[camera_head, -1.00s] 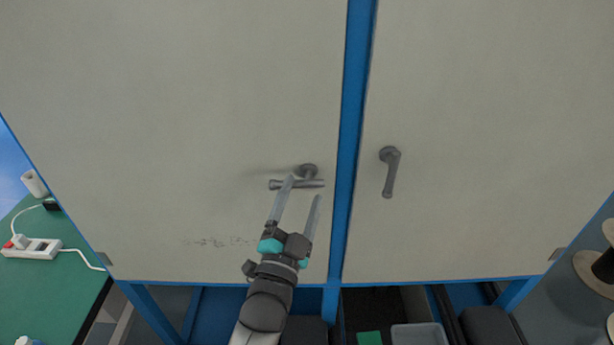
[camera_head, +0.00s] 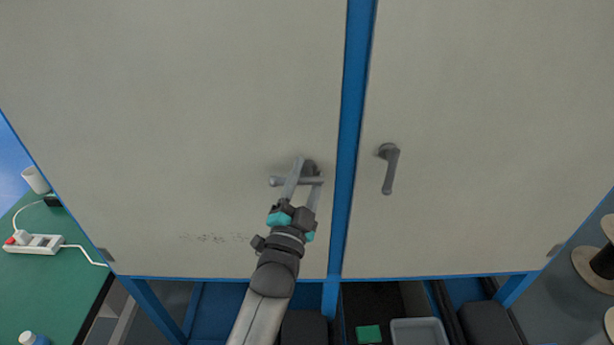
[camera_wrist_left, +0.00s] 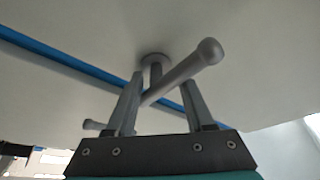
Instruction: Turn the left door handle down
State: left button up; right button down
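The left door handle (camera_head: 279,182) is a grey lever that lies level on the left cabinet door (camera_head: 180,110). My left gripper (camera_head: 308,173) reaches up to it from below, with its fingers apart. In the head view the two fingers cross the lever near its pivot. In the left wrist view the lever (camera_wrist_left: 190,69) runs slantwise across the open fingers, its rounded end at the upper right. I cannot tell whether a finger touches it. My right gripper is out of view.
The right door handle (camera_head: 391,170) hangs down on the right door (camera_head: 480,130). A blue frame post (camera_head: 349,130) divides the doors. A green table (camera_head: 45,295) with a power strip (camera_head: 35,244) is at the left. A cable spool (camera_head: 597,268) stands at the right.

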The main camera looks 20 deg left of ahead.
pick_arm(q)
grip_shut()
jog(key=shift+r, duration=0.1)
jog(key=shift+a+r, duration=0.1)
jog(key=shift+r, duration=0.05)
dwell(0.7)
